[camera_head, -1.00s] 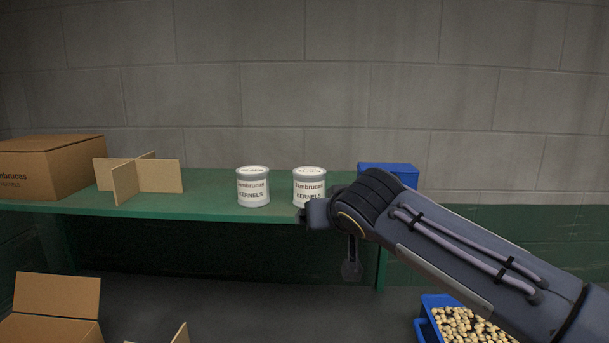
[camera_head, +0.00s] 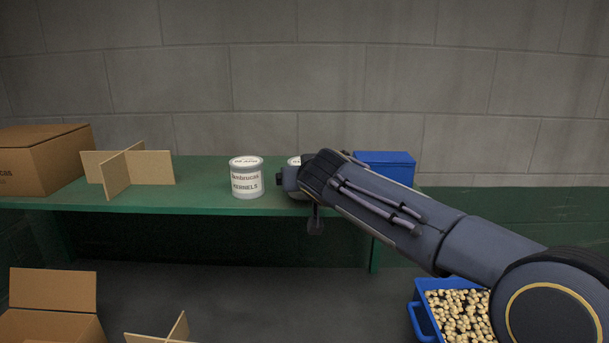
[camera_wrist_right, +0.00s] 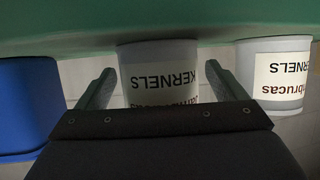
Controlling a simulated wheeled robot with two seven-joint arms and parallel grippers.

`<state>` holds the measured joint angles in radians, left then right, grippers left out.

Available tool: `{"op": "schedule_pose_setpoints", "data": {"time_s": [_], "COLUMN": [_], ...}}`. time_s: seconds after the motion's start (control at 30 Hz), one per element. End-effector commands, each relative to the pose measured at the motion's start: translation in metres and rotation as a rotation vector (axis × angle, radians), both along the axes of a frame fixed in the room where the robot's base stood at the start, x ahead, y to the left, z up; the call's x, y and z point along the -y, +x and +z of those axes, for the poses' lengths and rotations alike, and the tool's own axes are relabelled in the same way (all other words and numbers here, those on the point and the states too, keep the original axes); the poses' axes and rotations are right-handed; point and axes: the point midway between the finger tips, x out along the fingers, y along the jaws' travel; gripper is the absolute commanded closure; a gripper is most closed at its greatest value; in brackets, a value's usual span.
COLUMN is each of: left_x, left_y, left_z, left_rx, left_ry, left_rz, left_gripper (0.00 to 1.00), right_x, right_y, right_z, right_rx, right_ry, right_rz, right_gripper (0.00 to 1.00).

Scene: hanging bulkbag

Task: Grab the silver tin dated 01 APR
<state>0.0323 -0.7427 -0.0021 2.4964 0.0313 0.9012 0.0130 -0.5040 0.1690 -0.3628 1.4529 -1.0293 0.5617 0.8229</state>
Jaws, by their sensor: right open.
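Two silver tins with white "Zambrucas KERNELS" labels stand upright on the green shelf. The left tin (camera_head: 247,178) shows whole in the head view and stands at the right in the wrist view (camera_wrist_right: 275,75). The right tin (camera_head: 294,161) is mostly hidden behind my right wrist; it fills the middle of the wrist view (camera_wrist_right: 158,75). Lid dates are too small to read. My right gripper (camera_wrist_right: 160,72) is open, its fingers on either side of the right tin, with slight gaps visible. My left gripper is not in view.
A blue box (camera_head: 386,166) stands on the shelf (camera_head: 205,190) just right of the right tin. A cardboard divider (camera_head: 126,170) and a closed carton (camera_head: 45,158) are at the left. Below are an open carton (camera_head: 52,300) and a blue bin (camera_head: 425,320) of kernels.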

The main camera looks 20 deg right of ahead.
Motion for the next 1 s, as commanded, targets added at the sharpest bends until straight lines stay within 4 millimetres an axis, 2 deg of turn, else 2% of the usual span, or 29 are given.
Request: {"op": "schedule_pose_setpoints", "data": {"time_s": [0.07,0.47,0.83,1.0], "left_x": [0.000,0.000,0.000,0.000], "left_y": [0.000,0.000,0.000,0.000], "left_z": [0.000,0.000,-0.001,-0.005], "left_rx": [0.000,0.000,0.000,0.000], "left_ry": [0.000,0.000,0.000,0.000], "left_rz": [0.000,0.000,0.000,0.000], "left_gripper": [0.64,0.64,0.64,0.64], "right_x": [0.000,0.000,0.000,0.000], "right_y": [0.000,0.000,0.000,0.000], "right_z": [0.000,0.000,0.006,0.026], "right_rx": [0.000,0.000,0.002,0.006], "right_ry": [0.000,-0.001,0.000,0.001], "right_rz": [0.000,0.000,0.000,-0.001], "right_gripper": [0.11,0.63,0.64,0.64]}}
